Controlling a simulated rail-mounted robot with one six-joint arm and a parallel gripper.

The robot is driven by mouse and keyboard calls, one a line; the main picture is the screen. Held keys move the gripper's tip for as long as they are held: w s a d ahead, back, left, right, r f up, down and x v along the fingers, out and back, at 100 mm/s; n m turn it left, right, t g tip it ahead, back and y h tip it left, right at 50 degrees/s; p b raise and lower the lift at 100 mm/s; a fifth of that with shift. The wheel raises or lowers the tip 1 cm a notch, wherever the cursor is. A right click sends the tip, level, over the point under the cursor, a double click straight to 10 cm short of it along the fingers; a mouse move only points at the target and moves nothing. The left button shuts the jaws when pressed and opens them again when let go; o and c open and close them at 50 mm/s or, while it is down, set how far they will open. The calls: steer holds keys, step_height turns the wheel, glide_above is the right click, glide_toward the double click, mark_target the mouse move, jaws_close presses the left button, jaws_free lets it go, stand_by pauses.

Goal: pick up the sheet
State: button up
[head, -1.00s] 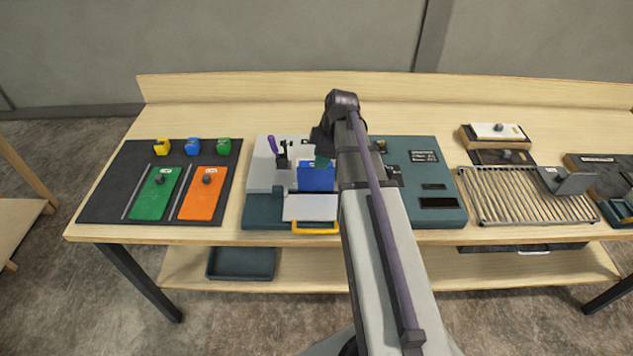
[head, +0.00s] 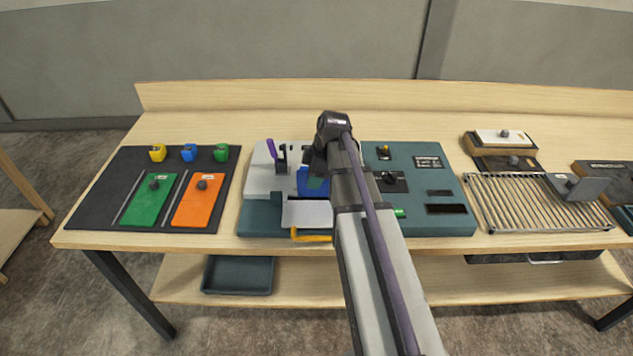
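A blue sheet-like piece (head: 314,187) is at the middle of the console, partly hidden by my arm. A pale grey flat plate (head: 306,214) lies just in front of it, with a yellow handle (head: 311,237) at its front edge. A green sheet (head: 147,201) and an orange sheet (head: 198,201), each with a dark knob, lie flat on the dark mat at the left. I cannot tell which piece is the task's sheet. My gripper (head: 316,163) is over the console at the blue piece. Its fingers are mostly hidden, so contact and opening cannot be told.
The teal console (head: 405,227) carries switches and dark slots right of my arm. A slatted metal rack (head: 530,202) is at the right. A teal tray (head: 238,275) sits on the lower shelf.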

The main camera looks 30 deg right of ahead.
steer(key=shift+f, duration=0.15)
jaws_close()
stand_by(0.4)
